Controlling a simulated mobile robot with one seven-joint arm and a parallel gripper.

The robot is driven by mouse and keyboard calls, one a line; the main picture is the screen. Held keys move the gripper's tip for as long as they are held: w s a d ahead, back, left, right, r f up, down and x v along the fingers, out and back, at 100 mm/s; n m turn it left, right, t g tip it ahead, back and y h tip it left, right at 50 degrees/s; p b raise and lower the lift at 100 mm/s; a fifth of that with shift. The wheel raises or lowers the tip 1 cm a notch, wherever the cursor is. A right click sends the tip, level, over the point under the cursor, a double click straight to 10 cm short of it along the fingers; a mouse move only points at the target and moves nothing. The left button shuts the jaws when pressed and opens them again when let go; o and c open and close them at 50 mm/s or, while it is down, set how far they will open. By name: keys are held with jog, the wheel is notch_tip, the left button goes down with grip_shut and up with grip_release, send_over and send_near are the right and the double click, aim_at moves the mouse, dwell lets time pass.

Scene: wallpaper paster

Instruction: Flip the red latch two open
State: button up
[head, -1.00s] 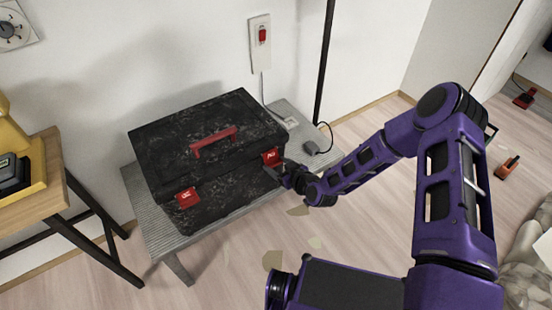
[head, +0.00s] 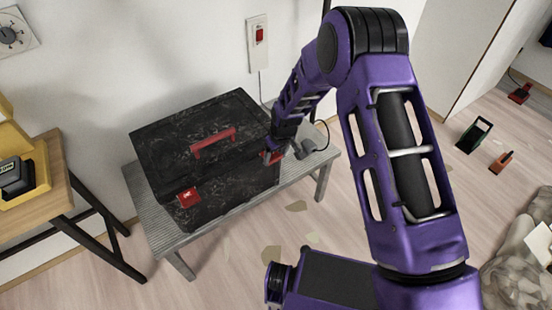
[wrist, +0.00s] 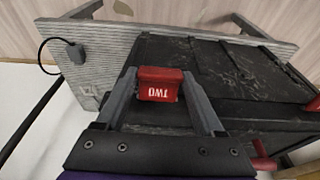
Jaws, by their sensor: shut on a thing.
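The black toolbox (head: 165,145) stands closed on a grey ribbed bench. Red latch two (wrist: 158,88) is on its front, near the right end in the head view, where the latch (head: 267,158) is partly hidden by my gripper (head: 273,152). In the wrist view my gripper (wrist: 158,84) has one finger on each side of the latch, shut on it, with the word TWO upside down. I cannot tell how far the latch is turned. The other red latch (head: 188,197) is at the front left. A red handle (head: 213,143) is on the lid.
The bench (head: 160,230) has bare room around the box. A grey plug (wrist: 75,52) with a black cable lies at the bench's right end. A wooden table (head: 50,190) stands at the left. The wall with a switch (head: 258,38) is close behind.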

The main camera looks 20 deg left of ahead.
jog(key=shift+w+a+r+g+h, duration=0.15)
jog(key=shift+r+g+h, duration=0.15)
jog(key=shift+g+h, duration=0.35)
jog(key=o, duration=1.4)
jog(key=shift+r, duration=0.15)
jog(key=r, duration=1.1)
jog(key=s+d+r, duration=0.1)
jog(key=r, duration=0.5)
jog(key=shift+w, duration=0.1)
